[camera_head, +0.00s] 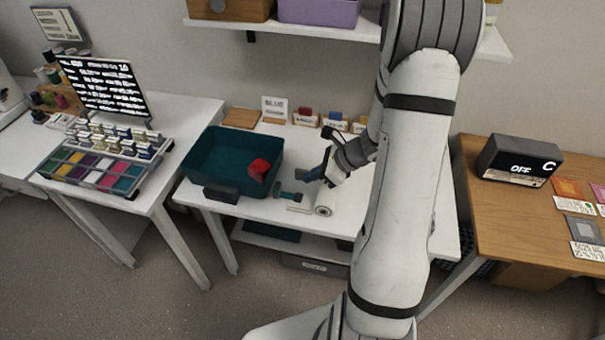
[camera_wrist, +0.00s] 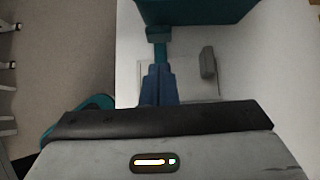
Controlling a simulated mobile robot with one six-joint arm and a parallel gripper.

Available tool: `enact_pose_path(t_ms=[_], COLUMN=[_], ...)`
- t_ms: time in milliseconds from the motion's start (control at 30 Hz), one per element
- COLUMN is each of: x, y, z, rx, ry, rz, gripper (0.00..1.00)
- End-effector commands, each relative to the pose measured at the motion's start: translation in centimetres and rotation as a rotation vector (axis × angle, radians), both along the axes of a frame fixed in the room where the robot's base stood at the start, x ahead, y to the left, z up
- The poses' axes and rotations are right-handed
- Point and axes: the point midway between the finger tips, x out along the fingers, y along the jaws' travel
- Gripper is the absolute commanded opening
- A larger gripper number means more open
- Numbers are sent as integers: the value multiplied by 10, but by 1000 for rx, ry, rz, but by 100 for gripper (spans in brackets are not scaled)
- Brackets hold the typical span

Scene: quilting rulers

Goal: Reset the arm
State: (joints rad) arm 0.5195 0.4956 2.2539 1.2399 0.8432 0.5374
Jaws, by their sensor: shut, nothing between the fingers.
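My gripper (camera_head: 311,176) is above the middle white table, to the right of the teal bin. Its blue fingers point to the left and down in the head view. In the wrist view my gripper (camera_wrist: 158,72) shows its two blue fingers together, with nothing seen between them. A small teal item with a dark end (camera_head: 287,196) lies just past the fingertips; I cannot tell whether they touch it. It also shows in the wrist view (camera_wrist: 159,36). My white arm crosses the head view and hides part of the table.
A teal bin (camera_head: 203,160) with a red object (camera_head: 259,168) inside stands left of my gripper. Small labelled boxes (camera_head: 305,118) line the table's back. A wooden desk (camera_head: 475,212) with a dark display (camera_head: 516,158) stands right.

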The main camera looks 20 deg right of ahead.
Motion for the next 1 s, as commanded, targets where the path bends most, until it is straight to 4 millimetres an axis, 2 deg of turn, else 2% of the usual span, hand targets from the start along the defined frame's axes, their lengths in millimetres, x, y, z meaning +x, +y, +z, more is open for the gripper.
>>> enact_pose_path(t_ms=[267, 367, 433, 567, 700, 833, 1000], x=[-2, -4, -10, -32, -65, -97, -136], y=[-1, 6, 17, 45, 70, 83, 88], z=[4, 13, 27, 61, 95, 121, 151], rx=[-1, -28, -70, -196, -357, -511, -724], ry=[-1, -23, -58, -155, -267, -366, -478], rz=[8, 66, 157, 425, 752, 1048, 1420], gripper=[0, 0, 0, 0, 0, 0, 0])
